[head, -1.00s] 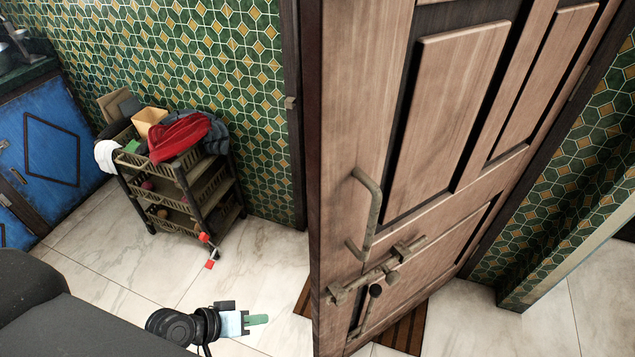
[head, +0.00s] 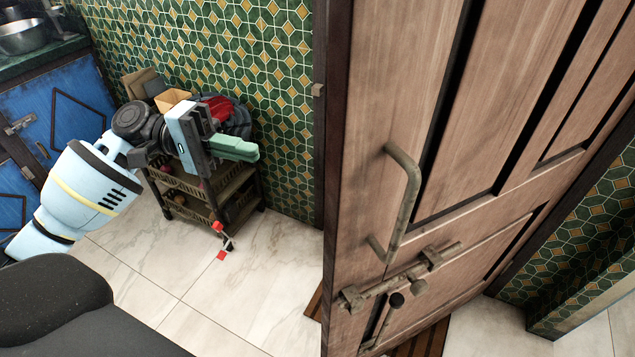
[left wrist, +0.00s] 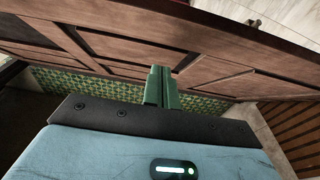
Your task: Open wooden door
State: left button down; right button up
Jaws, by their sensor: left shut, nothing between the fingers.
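The wooden door (head: 470,110) stands ajar on the right of the head view, with its free edge toward the middle. It carries a curved metal handle (head: 410,190) and a sliding bolt (head: 400,277) below that. My left gripper (head: 250,152) is raised to the left of the door, apart from it and in front of the cart. Its green fingers are shut and empty. In the left wrist view the fingers (left wrist: 161,88) point toward the paneled door (left wrist: 110,48), and I cannot see them touch it. My right gripper is not in view.
A dark tiered cart (head: 235,185) with cloths and boxes stands against the green tiled wall (head: 270,60), partly hidden by my left gripper. Blue cabinets (head: 60,110) are at the far left.

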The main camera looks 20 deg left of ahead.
pick_arm(q)
jog(key=s+d+p, duration=0.1)
jog(key=d+p, duration=0.2)
jog(key=d, duration=1)
jog(key=shift+s, duration=0.2)
jog(key=shift+d, duration=0.1)
